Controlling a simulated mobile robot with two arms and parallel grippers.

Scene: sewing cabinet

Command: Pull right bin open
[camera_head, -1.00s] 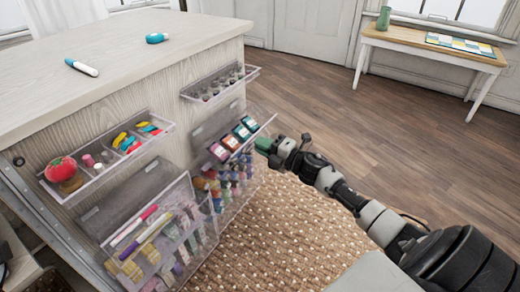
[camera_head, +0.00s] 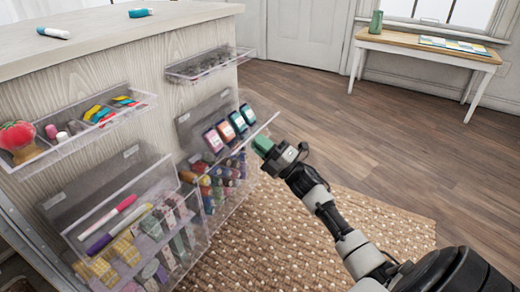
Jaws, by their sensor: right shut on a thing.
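The right bin (camera_head: 233,205) is a clear tilt-out bin on the cabinet's side. It leans outward at the top, with a gap between its front and the grey back panel. Several bottles or cards with coloured labels stand in its upper part, with many small coloured items below. My right gripper (camera_head: 264,147), with green fingertips, is at the bin's upper right front edge and shut on it. The exact grip on the rim is too small to see. My left gripper is not in view.
The left bin (camera_head: 92,222), also tilted out, holds pens and spools. Clear trays (camera_head: 62,152) and (camera_head: 205,69) sit above the bins. A woven rug (camera_head: 300,235) covers the floor below. A side table (camera_head: 425,43) stands far back right; the wooden floor between is clear.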

